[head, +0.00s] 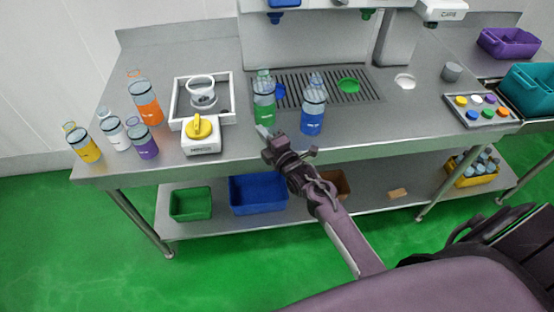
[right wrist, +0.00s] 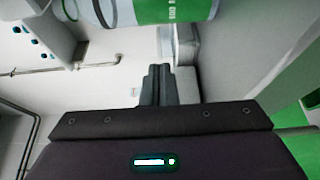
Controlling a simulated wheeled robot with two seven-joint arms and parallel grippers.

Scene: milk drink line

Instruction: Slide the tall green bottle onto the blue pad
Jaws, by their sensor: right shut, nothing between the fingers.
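The tall green bottle (head: 264,103) stands upright at the front edge of the dark drip grate, left of a blue-filled bottle (head: 313,108). A small blue patch (head: 280,92), seemingly the blue pad, shows on the grate just right of and behind the green bottle, which may hide part of it. My right gripper (head: 264,132) is shut and empty, low in front of the green bottle. In the right wrist view, the shut fingers (right wrist: 158,84) are in the middle and the green bottle (right wrist: 165,10) spans the top edge. I cannot tell whether they touch. My left gripper is not in view.
The blue-filled bottle stands close on the right. A yellow-topped white device (head: 201,148) and a white tray with a cup (head: 182,122) stand on the left. A green pad (head: 349,85) lies right on the grate (head: 370,94).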

